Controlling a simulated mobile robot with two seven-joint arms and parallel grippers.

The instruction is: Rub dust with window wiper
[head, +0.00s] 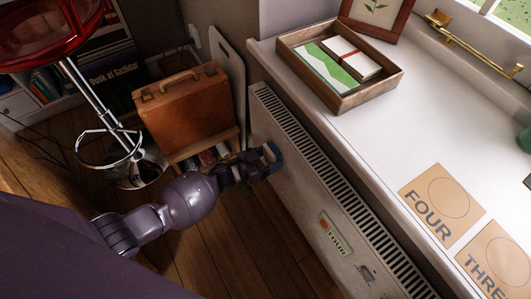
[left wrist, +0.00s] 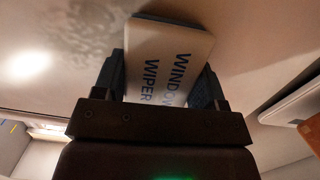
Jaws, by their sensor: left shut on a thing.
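My left gripper (head: 256,167) reaches in from the left in the head view, at the front face of the white radiator (head: 262,125). It is shut on the window wiper (head: 273,152), whose bluish end shows at the fingertips by the radiator. In the left wrist view the window wiper (left wrist: 165,55) is a pale block with dark "WINDOW WIPER" lettering, between the two dark fingers. Its far end is close to a pale surface; I cannot tell if they touch. My right gripper is not in view.
A white sill (head: 350,130) above the radiator holds a wooden tray (head: 385,85), a picture frame (head: 400,20) and cards marked FOUR (head: 440,205) and THREE (head: 495,262). A brown suitcase (head: 185,110) and a red-seated stool (head: 45,30) stand left of the radiator.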

